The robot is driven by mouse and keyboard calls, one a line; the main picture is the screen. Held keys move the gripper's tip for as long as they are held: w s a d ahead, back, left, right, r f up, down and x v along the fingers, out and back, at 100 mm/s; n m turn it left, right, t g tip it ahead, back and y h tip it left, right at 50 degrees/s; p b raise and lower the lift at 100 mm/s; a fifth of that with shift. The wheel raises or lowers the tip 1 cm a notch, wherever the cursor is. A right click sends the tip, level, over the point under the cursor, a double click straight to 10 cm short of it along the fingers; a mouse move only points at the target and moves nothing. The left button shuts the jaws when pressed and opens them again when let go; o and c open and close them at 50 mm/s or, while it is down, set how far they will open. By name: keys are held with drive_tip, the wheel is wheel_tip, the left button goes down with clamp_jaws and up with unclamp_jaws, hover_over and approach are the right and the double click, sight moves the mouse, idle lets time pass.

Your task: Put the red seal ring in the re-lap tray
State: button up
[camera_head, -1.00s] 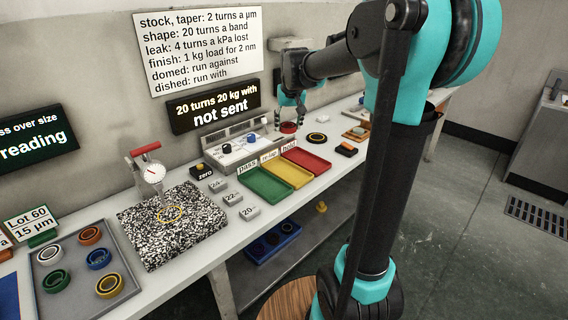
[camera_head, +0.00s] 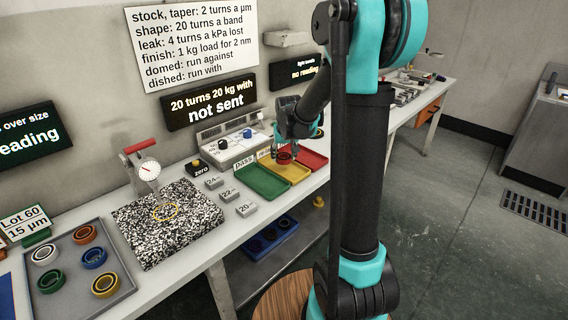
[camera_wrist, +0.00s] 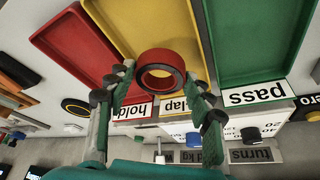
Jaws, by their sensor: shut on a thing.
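My gripper (camera_head: 287,150) is shut on the red seal ring (camera_head: 284,158), which also shows between the fingertips in the wrist view (camera_wrist: 160,54). The ring is held over the back part of the yellow re-lap tray (camera_head: 291,174), near its label. In the wrist view the yellow tray (camera_wrist: 140,22) lies behind the ring, between the red and green trays. Its label is partly covered by the ring and a finger. The ring seems to be above the tray floor; the exact gap cannot be told.
The green pass tray (camera_head: 262,184) and red hold tray (camera_head: 314,160) flank the yellow tray closely. A console with knobs (camera_head: 228,147) stands behind. Weight blocks (camera_head: 246,209) and a speckled plate (camera_head: 190,235) lie to the left. A grey tray (camera_head: 122,290) holds several rings.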

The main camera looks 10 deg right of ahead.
sight(284, 170)
drive_tip(key=shift+f, duration=1.75)
drive_tip(key=shift+f, duration=0.15)
drive_tip(key=o, duration=0.9)
drive_tip(key=v, duration=1.2)
drive_tip(key=s+d+f, duration=0.2)
drive_tip(key=s+f, duration=0.4)
drive_tip(key=s, duration=0.6)
drive_tip(key=s+d+f, duration=0.2)
drive_tip(key=s+f, duration=0.4)
drive_tip(key=s, duration=0.7)
